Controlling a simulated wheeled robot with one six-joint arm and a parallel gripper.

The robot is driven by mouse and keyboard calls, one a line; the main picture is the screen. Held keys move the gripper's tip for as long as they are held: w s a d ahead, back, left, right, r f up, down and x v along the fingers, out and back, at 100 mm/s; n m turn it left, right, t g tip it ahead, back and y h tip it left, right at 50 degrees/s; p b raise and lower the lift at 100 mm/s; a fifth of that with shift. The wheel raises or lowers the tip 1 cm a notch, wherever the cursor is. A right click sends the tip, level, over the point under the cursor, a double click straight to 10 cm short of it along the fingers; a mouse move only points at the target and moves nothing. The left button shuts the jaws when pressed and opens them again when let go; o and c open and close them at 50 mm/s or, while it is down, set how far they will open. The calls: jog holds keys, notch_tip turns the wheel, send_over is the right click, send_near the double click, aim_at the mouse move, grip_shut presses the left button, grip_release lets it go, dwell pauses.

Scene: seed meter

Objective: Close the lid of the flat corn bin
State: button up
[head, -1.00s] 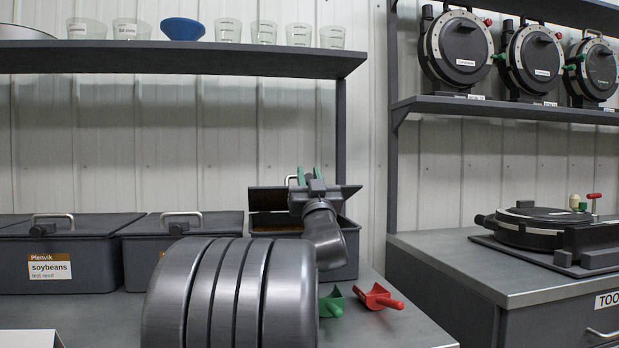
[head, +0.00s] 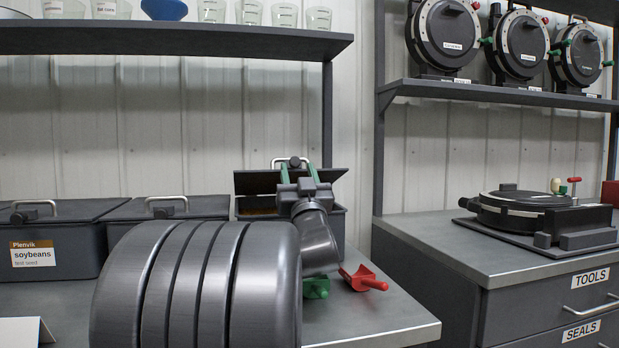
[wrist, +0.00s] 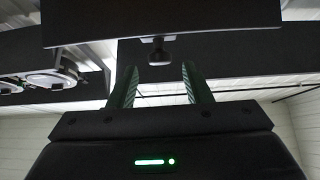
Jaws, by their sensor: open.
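The open bin (head: 337,222) stands at the right end of the row on the counter, its label hidden by my arm. Brown contents (head: 256,211) show inside. Its dark lid (head: 254,183) is tilted up at the back, with a handle (head: 275,161) showing above its upper edge. My gripper (head: 298,172) is open and empty, its green fingers pointing up in front of the lid; I cannot tell whether they touch it. In the wrist view, the spread fingers (wrist: 158,84) stand below a dark panel (wrist: 160,22), probably the lid, with a small knob (wrist: 159,52) under its edge.
A closed soybeans bin (head: 60,235) and another closed bin (head: 165,208) stand to the left. Green (head: 317,288) and red (head: 362,279) scoops lie right of my arm. A shelf (head: 170,47) with cups runs above. A round device (head: 520,212) sits on the right cabinet.

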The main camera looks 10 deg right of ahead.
jog(key=s+p, duration=0.2)
jog(key=s, duration=1)
jog(key=shift+s+f, duration=0.2)
